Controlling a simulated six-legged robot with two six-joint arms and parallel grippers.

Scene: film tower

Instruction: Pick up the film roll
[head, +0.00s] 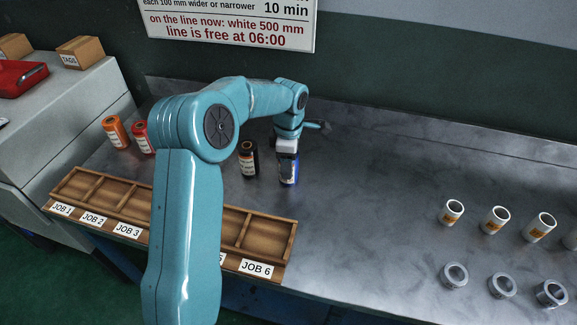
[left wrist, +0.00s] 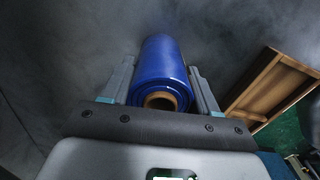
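A blue film roll (head: 288,170) with a white label stands on the grey metal table, right of the black roll. My left gripper (head: 290,150) is at the roll's top end and partly hides it in the head view. In the left wrist view the blue roll (left wrist: 163,75) lies between the two fingers of my left gripper (left wrist: 162,80), its brown core facing the palm. The fingers are apart, with a narrow gap showing on each side of the roll. My right gripper is not in view.
A black roll (head: 248,160) stands close by on the left; orange (head: 115,132) and red (head: 142,137) rolls stand farther left. A wooden job tray (head: 270,217) runs along the front edge. Several white cores (head: 495,220) and grey rings (head: 503,285) stand at right. The middle right is clear.

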